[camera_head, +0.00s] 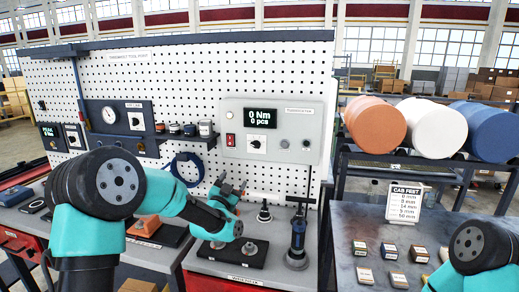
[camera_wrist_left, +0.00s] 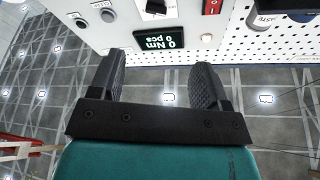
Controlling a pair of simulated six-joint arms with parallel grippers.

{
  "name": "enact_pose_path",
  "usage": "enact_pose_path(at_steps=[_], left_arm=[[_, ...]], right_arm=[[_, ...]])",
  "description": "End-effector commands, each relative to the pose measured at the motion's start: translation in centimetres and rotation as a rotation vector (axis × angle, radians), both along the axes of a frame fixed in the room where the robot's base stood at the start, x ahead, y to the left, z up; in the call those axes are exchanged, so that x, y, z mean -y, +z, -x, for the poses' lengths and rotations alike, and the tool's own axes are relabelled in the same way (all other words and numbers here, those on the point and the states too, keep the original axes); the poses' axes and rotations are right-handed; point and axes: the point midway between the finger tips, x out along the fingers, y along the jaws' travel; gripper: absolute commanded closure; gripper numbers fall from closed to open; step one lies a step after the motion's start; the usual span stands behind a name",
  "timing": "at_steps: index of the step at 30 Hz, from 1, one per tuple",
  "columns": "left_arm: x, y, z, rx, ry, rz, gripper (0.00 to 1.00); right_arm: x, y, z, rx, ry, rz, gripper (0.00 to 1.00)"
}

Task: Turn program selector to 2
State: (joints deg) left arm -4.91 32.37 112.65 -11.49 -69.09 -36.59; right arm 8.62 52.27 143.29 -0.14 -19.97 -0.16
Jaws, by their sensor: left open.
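The program selector (camera_head: 257,143) is a small dark knob on a white plate, on the grey controller panel (camera_head: 285,112) below its display reading 0 Nm and 0 pcs. The knob's setting is too small to read. In the left wrist view the selector (camera_wrist_left: 155,8) shows at the top edge, beyond the upside-down display (camera_wrist_left: 160,38). My left gripper (camera_head: 232,185) is open and empty, below the panel and the selector, apart from both. My right gripper is out of view; only part of my right arm shows at the lower right.
A red switch (camera_head: 230,140) sits left of the selector, and round buttons (camera_head: 284,144) sit right of it. A dark upright tool (camera_head: 297,240) stands on the bench right of my left gripper. A blue coiled hose (camera_head: 186,168) hangs on the pegboard to the left.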

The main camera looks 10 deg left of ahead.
Motion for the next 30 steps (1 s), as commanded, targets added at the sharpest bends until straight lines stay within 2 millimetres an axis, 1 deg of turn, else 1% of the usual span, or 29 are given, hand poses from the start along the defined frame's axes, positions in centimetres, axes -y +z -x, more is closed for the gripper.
enact_pose_path(at_steps=[1, 4, 13, 17, 23, 30], left_arm=[[0.6, 0.6, -0.1, 0.027, -0.005, -0.005, 0.30], [1.0, 1.1, -0.1, 0.053, -0.008, -0.010, 0.30], [0.9, 1.1, -0.1, 0.050, -0.007, -0.010, 0.30], [1.0, 1.2, -0.6, 0.050, -0.007, -0.009, 0.30], [1.4, 2.0, -2.6, 0.052, -0.007, -0.009, 0.30], [2.0, 3.2, -6.0, 0.051, -0.006, -0.010, 0.30]], right_arm=[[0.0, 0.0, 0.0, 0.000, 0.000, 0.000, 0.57], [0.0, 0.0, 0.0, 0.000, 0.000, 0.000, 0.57], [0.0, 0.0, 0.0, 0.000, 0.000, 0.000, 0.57], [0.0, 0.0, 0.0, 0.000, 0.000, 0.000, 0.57], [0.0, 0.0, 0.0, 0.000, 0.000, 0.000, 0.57], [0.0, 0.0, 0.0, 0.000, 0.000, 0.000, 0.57]])
